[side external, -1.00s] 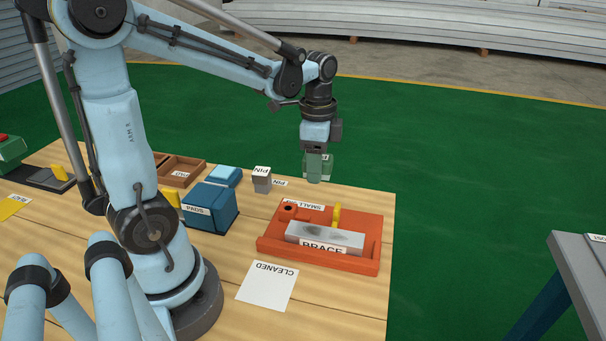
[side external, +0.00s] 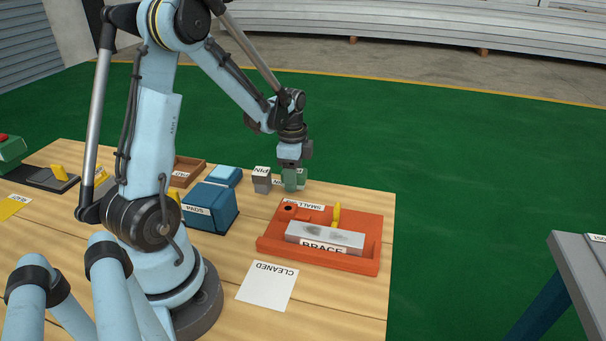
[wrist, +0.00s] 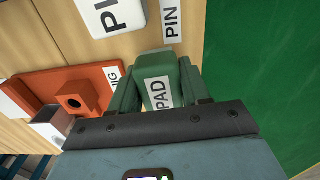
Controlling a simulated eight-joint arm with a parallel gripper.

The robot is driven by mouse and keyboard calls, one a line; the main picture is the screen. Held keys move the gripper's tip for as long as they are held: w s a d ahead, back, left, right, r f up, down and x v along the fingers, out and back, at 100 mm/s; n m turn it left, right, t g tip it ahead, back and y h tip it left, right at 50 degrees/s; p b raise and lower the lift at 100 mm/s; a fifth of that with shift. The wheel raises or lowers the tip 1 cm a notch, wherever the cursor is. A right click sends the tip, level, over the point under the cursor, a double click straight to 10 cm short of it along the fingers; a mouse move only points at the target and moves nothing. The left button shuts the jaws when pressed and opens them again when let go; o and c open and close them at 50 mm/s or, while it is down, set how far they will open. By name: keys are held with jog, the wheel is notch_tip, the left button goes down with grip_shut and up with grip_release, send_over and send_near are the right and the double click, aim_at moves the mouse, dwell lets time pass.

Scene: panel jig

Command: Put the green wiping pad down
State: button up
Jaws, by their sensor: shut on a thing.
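The green wiping pad (wrist: 161,72), with a white PAD label, is between the green fingers of my gripper (wrist: 158,85) in the wrist view. My gripper (side external: 293,180) is shut on it. In the side view they are low at the far edge of the wooden table (side external: 350,193), just right of the grey PIN block (side external: 262,182). The pad is hard to tell from the fingers there. Whether it touches the table I cannot tell. A brown tray labelled PAD (side external: 186,172) stands farther left.
The orange jig (side external: 365,262) holds the grey BRACE bar (side external: 325,236), which has dark smudges, and a yellow clamp (side external: 336,214). A blue box (side external: 210,207) is left of it. A white CLEANED sheet (side external: 268,287) lies in front. Green floor (wrist: 255,80) lies beyond the table edge.

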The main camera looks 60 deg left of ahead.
jog(key=shift+f, duration=0.75)
jog(key=o, duration=1.2)
jog(key=shift+d, duration=0.1)
jog(key=shift+s, duration=0.1)
jog(key=r, duration=1.2)
jog(key=shift+s+a+r, duration=0.15)
jog(key=shift+a+r, duration=0.1)
jog(key=shift+r, duration=0.15)
jog(key=s+d+n+t, duration=0.1)
jog(key=d+n+t, duration=0.2)
jog(key=d, duration=0.6)
jog(key=s+d+r+n+t, duration=0.1)
jog(key=d+n+t, duration=0.3)
jog(key=d, duration=0.6)
jog(key=shift+s+d+r+n, duration=0.15)
jog(key=shift+s+d+n, duration=0.05)
jog(key=shift+s+n, duration=0.5)
